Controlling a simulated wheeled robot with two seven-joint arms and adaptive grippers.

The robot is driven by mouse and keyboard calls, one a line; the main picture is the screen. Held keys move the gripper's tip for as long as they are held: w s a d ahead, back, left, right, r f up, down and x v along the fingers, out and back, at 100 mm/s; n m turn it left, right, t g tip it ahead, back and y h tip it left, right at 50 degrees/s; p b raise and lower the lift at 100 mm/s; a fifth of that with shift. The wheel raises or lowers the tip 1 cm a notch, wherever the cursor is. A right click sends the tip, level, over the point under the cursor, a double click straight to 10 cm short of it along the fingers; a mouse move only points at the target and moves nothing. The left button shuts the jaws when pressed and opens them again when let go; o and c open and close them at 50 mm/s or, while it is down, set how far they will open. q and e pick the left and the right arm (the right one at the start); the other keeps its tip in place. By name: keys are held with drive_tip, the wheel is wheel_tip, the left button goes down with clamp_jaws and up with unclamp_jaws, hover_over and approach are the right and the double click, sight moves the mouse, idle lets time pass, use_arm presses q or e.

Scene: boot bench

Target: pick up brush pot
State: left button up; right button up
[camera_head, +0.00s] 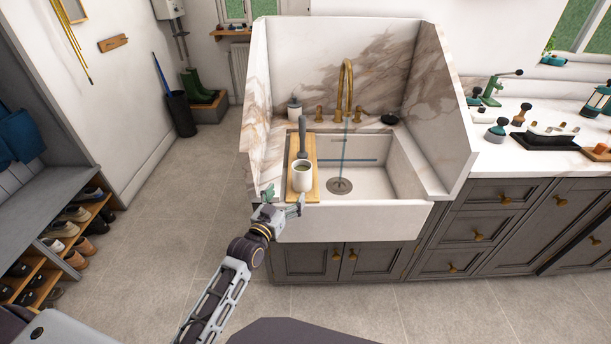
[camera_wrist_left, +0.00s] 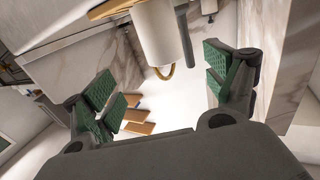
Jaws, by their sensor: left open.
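The brush pot (camera_head: 302,179) is a white cup, green inside, on a wooden board (camera_head: 314,150) across the left side of the sink. A grey brush-like thing (camera_head: 302,138) shows just behind it; I cannot tell whether it stands in the pot. My left gripper (camera_head: 284,197) is open and empty at the sink's front left edge, just in front of the pot and apart from it. In the left wrist view the pot (camera_wrist_left: 160,32) shows beyond and between the spread green finger pads (camera_wrist_left: 166,88). My right gripper is not in view.
The white sink (camera_head: 350,222) has marble side walls and a gold tap (camera_head: 346,88). A soap bottle (camera_head: 294,108) stands behind the board. The right counter holds several brushes and a dark tray (camera_head: 545,140). A shoe bench (camera_head: 65,235) is at left; the floor between is clear.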

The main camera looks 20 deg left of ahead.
sight(299, 175)
use_arm(q)
drive_tip(key=shift+s+r, duration=0.1)
idle(0.3)
drive_tip(key=shift+w+d, duration=0.15)
drive_tip(key=shift+w, duration=1.15)
drive_tip(key=shift+w+d, duration=0.2)
drive_tip(key=shift+w, duration=1.05)
drive_tip(key=shift+w+d, duration=0.15)
drive_tip(key=shift+w, duration=1.15)
drive_tip(key=shift+w+d, duration=0.1)
drive_tip(key=shift+w, duration=0.35)
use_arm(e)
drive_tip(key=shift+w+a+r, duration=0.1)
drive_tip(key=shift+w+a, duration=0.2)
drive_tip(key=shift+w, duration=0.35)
use_arm(q)
drive_tip(key=shift+w, duration=0.1)
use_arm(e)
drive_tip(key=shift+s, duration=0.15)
use_arm(q)
drive_tip(key=shift+w+r, duration=0.2)
drive_tip(key=shift+w, duration=0.15)
drive_tip(key=shift+w+r, duration=0.25)
drive_tip(key=shift+w, duration=0.75)
drive_tip(key=shift+w+d+b, duration=0.1)
drive_tip(key=shift+w+b, duration=0.25)
drive_tip(key=shift+w, duration=0.8)
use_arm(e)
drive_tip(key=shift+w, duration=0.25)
